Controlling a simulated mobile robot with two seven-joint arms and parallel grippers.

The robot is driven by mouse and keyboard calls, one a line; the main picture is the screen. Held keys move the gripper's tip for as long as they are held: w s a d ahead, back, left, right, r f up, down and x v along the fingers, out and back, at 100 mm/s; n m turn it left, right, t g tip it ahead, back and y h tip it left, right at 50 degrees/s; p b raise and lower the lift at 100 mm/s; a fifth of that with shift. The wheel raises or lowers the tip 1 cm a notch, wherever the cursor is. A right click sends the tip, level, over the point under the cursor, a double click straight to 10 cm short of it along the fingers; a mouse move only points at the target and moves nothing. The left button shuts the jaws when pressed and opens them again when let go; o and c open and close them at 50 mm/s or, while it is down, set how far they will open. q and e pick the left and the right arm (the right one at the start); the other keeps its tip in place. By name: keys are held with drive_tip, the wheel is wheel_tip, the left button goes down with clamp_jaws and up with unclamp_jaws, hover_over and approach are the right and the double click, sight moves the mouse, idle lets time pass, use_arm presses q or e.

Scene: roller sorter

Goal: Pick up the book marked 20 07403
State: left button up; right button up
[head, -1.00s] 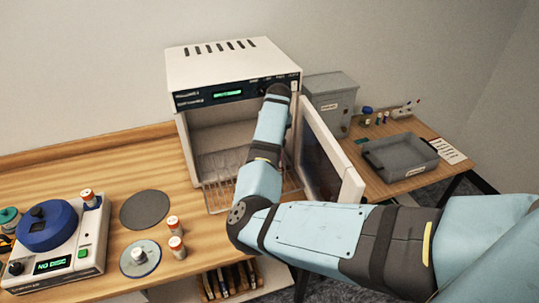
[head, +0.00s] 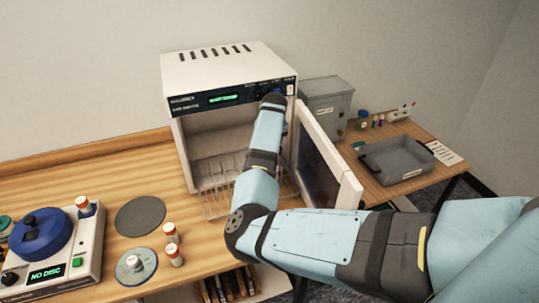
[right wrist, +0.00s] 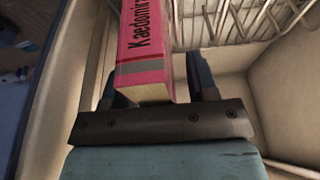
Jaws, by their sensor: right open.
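In the right wrist view a pink-red book (right wrist: 147,42) with a grey band and black lettering starting "Kaedomi" stands with its end toward me. No number shows on the visible part. My right gripper (right wrist: 158,88) is open, with one dark finger on each side of the book's near end. Contact between fingers and book cannot be told. In the head view my right arm reaches into the open white cabinet (head: 225,62), and hides its own gripper and the book. My left gripper is not in view.
The cabinet's door (head: 328,160) stands open at right, close to my forearm. A wire rack (head: 216,199) juts from the cabinet. Several books (head: 228,283) stand on a shelf below. A disc machine (head: 50,250) and small bottles (head: 171,232) occupy the left table; a grey tray (head: 398,160) is at right.

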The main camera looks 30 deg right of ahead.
drive_tip(key=shift+f, duration=0.1)
idle(0.3)
clamp_jaws()
